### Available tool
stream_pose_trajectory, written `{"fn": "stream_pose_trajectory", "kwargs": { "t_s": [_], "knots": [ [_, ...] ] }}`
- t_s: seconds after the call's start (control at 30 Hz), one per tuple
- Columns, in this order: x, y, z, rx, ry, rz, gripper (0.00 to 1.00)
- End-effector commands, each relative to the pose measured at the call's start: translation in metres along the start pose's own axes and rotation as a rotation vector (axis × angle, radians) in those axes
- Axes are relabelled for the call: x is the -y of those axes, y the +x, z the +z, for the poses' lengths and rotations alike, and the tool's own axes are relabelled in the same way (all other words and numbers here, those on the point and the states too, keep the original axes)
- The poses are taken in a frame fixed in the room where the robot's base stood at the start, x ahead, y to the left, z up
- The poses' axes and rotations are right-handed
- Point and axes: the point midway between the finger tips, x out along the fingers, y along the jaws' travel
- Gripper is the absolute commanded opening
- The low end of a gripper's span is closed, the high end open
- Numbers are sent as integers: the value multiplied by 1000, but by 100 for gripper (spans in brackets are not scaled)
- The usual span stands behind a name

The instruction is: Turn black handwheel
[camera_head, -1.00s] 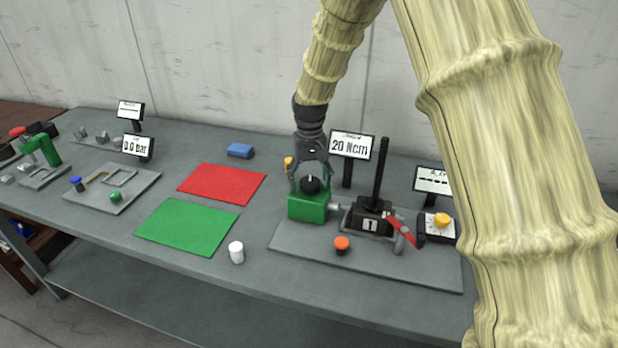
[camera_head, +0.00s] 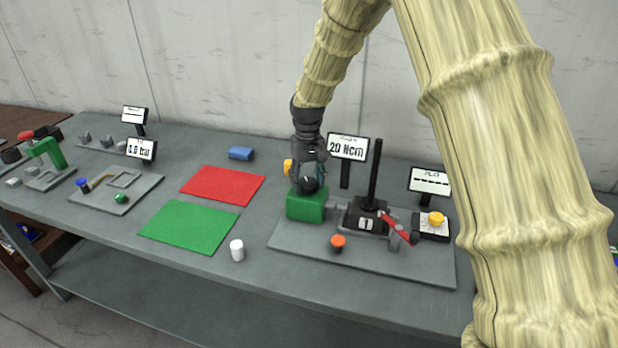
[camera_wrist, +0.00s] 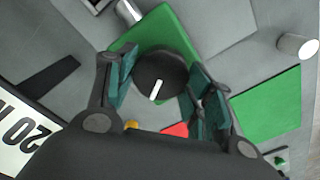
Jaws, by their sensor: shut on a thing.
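The black handwheel (camera_wrist: 160,76) with a white pointer line sits on top of the green gearbox block (camera_head: 306,206). It also shows in the head view (camera_head: 308,184), partly covered by my gripper. My gripper (camera_wrist: 162,88) points down over it, with one finger on each side, and is shut on the handwheel. The gripper also shows in the head view (camera_head: 309,178). A shaft from the green block leads to the black screw jack (camera_head: 367,216) with its tall black spindle (camera_head: 376,172). A sign (camera_head: 348,147) behind reads 20 Ncm.
An orange button (camera_head: 338,241) and a red lever (camera_head: 397,229) are at the front of the grey plate. A yellow knob (camera_head: 436,218) is at right. A white cylinder (camera_head: 237,250) stands beside the green mat (camera_head: 188,227); the red mat (camera_head: 222,185) lies behind.

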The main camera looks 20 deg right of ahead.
Motion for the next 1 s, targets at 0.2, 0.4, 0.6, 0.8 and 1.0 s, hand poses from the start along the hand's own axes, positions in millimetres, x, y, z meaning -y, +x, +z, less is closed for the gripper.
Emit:
{"fn": "stream_pose_trajectory", "kwargs": {
  "t_s": [0.2, 0.4, 0.6, 0.8, 1.0],
  "knots": [
    [0, 4, 5, 12, -84, -2, 28],
    [0, 5, 5, 13, -84, -2, 28],
    [0, 4, 4, 11, -83, -1, 74],
    [0, 2, 3, 7, -82, -1, 74],
    [0, -4, 2, 4, -82, 0, 74]
  ]
}}
